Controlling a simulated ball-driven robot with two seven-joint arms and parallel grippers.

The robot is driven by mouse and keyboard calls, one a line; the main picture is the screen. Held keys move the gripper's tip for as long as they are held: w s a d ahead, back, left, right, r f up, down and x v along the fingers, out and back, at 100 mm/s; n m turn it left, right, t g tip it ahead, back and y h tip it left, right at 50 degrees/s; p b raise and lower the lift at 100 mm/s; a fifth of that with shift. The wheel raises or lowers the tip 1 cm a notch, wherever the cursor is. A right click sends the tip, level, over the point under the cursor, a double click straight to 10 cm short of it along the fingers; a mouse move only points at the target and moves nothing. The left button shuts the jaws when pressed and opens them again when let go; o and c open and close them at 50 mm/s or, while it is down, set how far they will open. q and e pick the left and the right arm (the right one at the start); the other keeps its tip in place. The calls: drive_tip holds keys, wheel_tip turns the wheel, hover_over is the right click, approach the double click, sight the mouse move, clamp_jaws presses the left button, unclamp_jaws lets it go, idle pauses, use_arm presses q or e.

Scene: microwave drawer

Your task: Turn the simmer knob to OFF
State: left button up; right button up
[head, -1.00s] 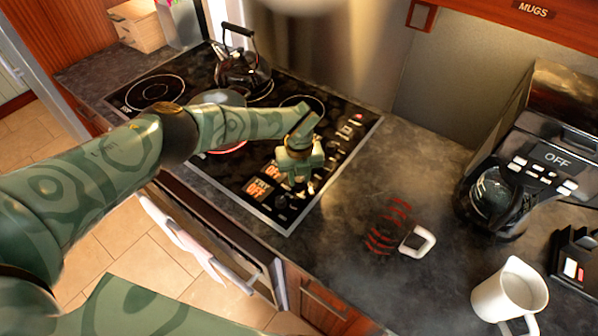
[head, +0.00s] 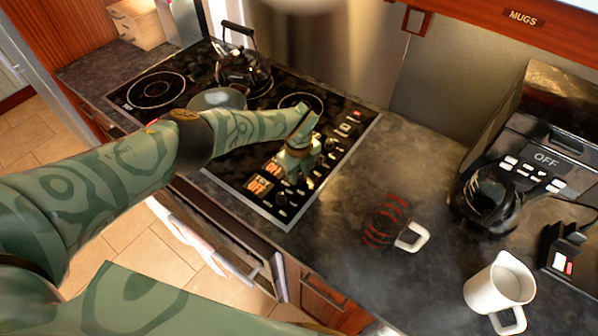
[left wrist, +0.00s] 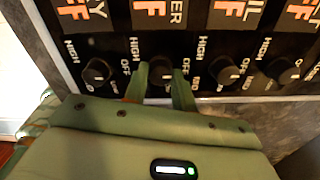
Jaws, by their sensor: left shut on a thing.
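The green left gripper (head: 300,165) is over the stove's control strip, its fingers pointing down at the knobs. In the left wrist view, its two fingers (left wrist: 160,88) are closed around the sides of a black knob (left wrist: 159,74), the second from the left. The label above this knob ends in "ER", and its orange display (left wrist: 150,9) shows letters ending in "FF". The fingers hide part of the knob and its pointer. Neighbouring knobs stand free on the left (left wrist: 97,73) and right (left wrist: 225,70). My right gripper is out of view.
A black kettle (head: 240,70) and a pan (head: 218,99) stand on the cooktop. A white mug (head: 498,290) and a coffee maker (head: 520,165) are at right. A white-handled dark red-striped object (head: 385,225) lies on the counter (head: 345,245).

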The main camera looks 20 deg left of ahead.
sight(299, 175)
use_arm(q)
drive_tip(key=shift+w+r, duration=0.1)
drive_tip(key=shift+r, duration=0.05)
drive_tip(key=o, duration=1)
wheel_tip(299, 175, up, 7)
drive_tip(key=p, duration=0.3)
wheel_tip(299, 175, up, 9)
drive_tip(key=shift+r, duration=0.1)
